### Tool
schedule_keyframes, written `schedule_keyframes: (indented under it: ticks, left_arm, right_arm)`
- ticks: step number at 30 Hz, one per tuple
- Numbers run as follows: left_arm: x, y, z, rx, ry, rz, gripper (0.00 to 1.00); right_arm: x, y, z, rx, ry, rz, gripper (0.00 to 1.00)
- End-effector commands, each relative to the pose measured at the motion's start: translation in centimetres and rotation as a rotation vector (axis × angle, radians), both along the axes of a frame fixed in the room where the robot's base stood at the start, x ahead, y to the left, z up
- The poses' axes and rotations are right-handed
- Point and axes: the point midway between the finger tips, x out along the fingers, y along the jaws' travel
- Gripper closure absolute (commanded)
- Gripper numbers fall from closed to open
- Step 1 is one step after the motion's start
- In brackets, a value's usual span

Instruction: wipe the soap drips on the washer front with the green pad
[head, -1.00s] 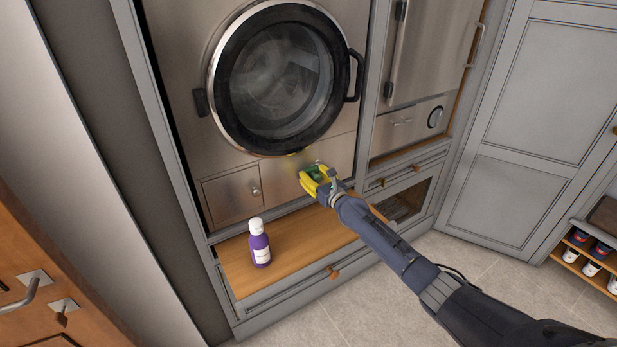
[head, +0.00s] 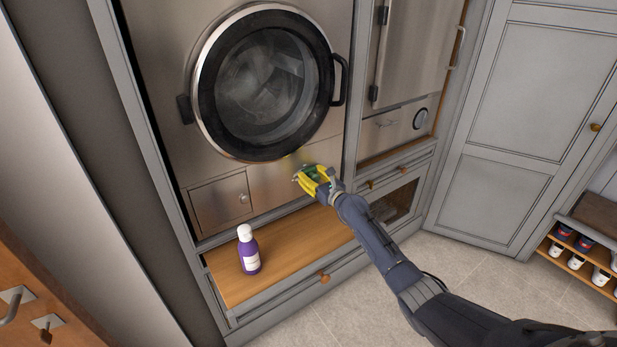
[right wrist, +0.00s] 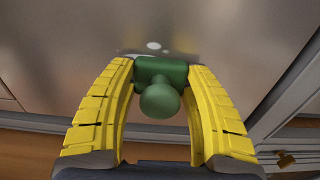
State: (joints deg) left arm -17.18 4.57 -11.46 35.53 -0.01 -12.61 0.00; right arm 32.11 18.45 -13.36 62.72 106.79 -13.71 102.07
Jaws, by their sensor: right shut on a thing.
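My right gripper (head: 311,178) has yellow fingers and is shut on the green pad (head: 318,174), in front of the lower steel panel of the washer front (head: 272,182), below the round door. In the right wrist view the pad (right wrist: 160,72) sits between the fingertips, its round knob toward me. The pad's face is close to the steel; I cannot tell whether it touches. A whitish soap drip (right wrist: 154,46) shows on the steel just beyond the pad, with fainter pale marks beside it. The pad and fingers may hide others. My left gripper is not in view.
A purple bottle with a white cap (head: 249,250) stands on the wooden shelf (head: 300,248) below the washer, left of my right arm. The dark door handle (head: 341,80) juts out above. A shoe rack (head: 580,256) is at far right.

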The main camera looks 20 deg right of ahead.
Motion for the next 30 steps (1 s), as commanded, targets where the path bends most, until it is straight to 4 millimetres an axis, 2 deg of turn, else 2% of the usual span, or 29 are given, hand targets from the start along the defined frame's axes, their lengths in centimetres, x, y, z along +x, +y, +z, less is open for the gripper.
schedule_keyframes:
  ticks: [15,30]
  left_arm:
    - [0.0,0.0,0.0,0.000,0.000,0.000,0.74]
    - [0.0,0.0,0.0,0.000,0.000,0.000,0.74]
  right_arm:
    - [-0.6,3.3,0.0,-0.004,0.001,0.004,0.72]
    - [-1.0,5.6,0.4,-0.003,-0.007,0.012,0.71]
